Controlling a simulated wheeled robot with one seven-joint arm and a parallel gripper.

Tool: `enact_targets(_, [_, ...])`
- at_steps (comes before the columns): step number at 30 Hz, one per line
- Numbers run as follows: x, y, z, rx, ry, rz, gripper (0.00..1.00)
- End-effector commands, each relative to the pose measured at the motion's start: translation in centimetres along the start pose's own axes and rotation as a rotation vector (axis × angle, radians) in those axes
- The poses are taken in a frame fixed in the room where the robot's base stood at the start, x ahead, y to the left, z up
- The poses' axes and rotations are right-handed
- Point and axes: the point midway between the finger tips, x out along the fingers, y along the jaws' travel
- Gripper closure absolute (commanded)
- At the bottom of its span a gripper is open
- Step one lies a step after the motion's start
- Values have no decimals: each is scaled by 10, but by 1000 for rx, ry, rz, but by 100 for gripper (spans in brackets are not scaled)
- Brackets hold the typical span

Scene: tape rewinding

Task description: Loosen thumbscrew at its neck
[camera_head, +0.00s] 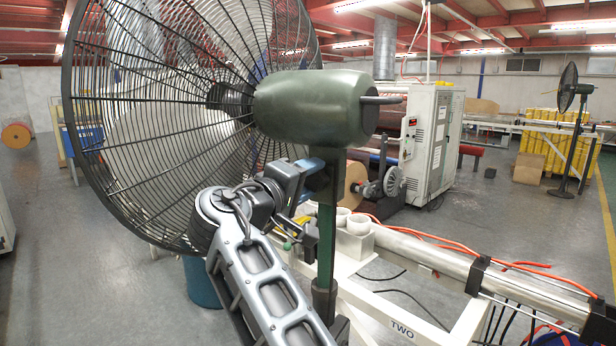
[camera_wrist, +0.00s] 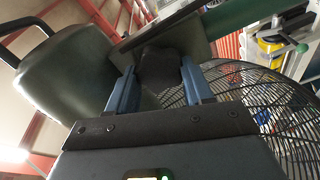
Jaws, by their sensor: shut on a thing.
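The large fan has a dark wire grille (camera_head: 150,110), a dark green motor housing (camera_head: 318,102) and a neck on a green pole (camera_head: 327,235). In the wrist view the black thumbscrew (camera_wrist: 160,66) sits at the fan's neck (camera_wrist: 195,32). My gripper (camera_wrist: 157,88) has its two blue fingers on either side of the thumbscrew and is shut on it. In the head view my gripper (camera_head: 312,172) is at the neck, just below the housing. The thumbscrew cannot be made out there, hidden by the gripper. The housing also fills the left of the wrist view (camera_wrist: 65,90).
The grille stands close behind and left of my arm. A white machine frame (camera_head: 402,328) with a metal tube (camera_head: 430,256) and orange hoses runs to the right of the pole. A white cabinet (camera_head: 434,145) and a second fan (camera_head: 568,88) stand farther back.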

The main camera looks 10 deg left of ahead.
Motion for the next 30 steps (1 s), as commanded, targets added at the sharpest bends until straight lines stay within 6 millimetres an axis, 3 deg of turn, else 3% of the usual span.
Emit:
enact_targets(11, [-1,-1,-1,-3,3,-1,80])
enact_targets(12, [-1,-1,-1,-3,3,-1,45])
enact_targets(18, [0,-1,0,-3,2,-1,26])
enact_targets(26, [-1,0,0,-2,1,0,23])
enact_targets(30, [-11,-2,0,-2,3,0,23])
